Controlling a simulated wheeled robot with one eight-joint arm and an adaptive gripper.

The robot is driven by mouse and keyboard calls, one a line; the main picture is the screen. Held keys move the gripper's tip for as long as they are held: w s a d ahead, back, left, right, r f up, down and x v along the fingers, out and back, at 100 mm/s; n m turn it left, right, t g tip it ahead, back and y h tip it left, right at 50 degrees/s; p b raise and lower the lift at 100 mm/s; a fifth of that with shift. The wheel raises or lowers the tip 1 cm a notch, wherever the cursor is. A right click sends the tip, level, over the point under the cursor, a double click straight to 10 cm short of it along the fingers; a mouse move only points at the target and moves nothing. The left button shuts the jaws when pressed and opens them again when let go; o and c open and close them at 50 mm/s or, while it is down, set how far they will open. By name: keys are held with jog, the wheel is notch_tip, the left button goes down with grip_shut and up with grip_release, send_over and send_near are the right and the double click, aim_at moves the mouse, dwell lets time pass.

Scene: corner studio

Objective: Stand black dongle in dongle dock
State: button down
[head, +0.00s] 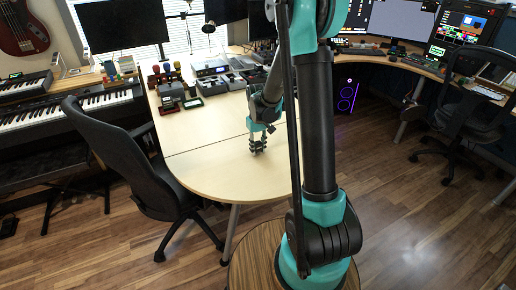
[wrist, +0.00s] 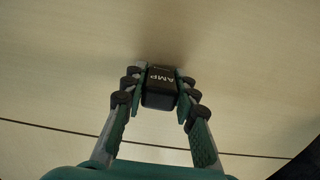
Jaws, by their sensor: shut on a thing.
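A small black dongle (wrist: 158,92) with the white letters "AMP" shows in the wrist view. My gripper (wrist: 158,80) is shut on it, with a finger pressed on each side. In the head view my gripper (head: 257,151) points down over the bare front part of the pale wooden desk (head: 210,146). The dongle is too small to make out there. A soft shadow lies on the desk beyond the dongle in the wrist view; I cannot tell its exact height. I cannot tell which of the small items at the back of the desk is the dongle dock.
Dark boxes and small devices (head: 192,103) crowd the desk's back left, with grey devices (head: 232,82) beside them. A black office chair (head: 125,160) stands at the left edge. A seam crosses the desk. The desk around my gripper is clear.

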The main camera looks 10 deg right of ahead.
jog(key=c, duration=1.6)
grip_release()
jog(key=shift+f, duration=0.1)
jog(key=o, duration=0.4)
